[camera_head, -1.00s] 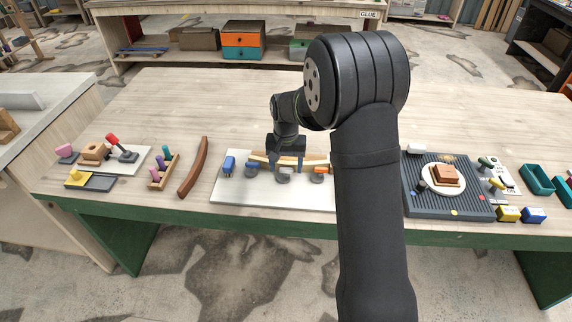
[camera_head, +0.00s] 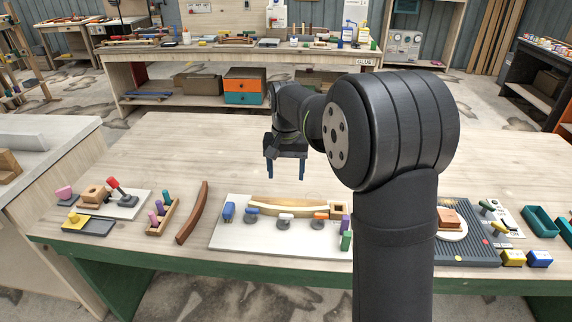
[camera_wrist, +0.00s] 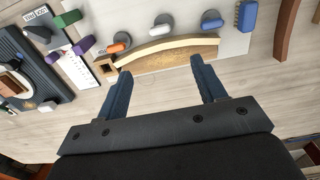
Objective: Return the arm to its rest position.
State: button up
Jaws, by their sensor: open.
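My gripper (camera_head: 285,170) is open and empty, raised above the workbench behind the white board. Its two blue fingers point down and are apart; they also show in the wrist view (camera_wrist: 160,85). A curved wooden stringer (camera_head: 290,209) lies on the white board (camera_head: 240,240), with several clamps or blocks along its front side. In the wrist view the stringer (camera_wrist: 165,50) lies beyond the fingertips, with nothing between the fingers. My arm hides the right end of the board.
A dark red-brown curved strip (camera_head: 193,212) lies left of the board. A ribbed dark mat (camera_head: 465,245) is on the right, with teal bins (camera_head: 540,220) beside it. A small tool tray (camera_head: 88,225) is at far left. The back of the workbench (camera_head: 180,145) is clear.

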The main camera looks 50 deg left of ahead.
aim_at(286, 214)
jog(key=shift+r, duration=0.95)
jog(key=shift+f, duration=0.15)
notch_tip(286, 214, down, 17)
jog(key=shift+f, duration=0.1)
dwell(0.5)
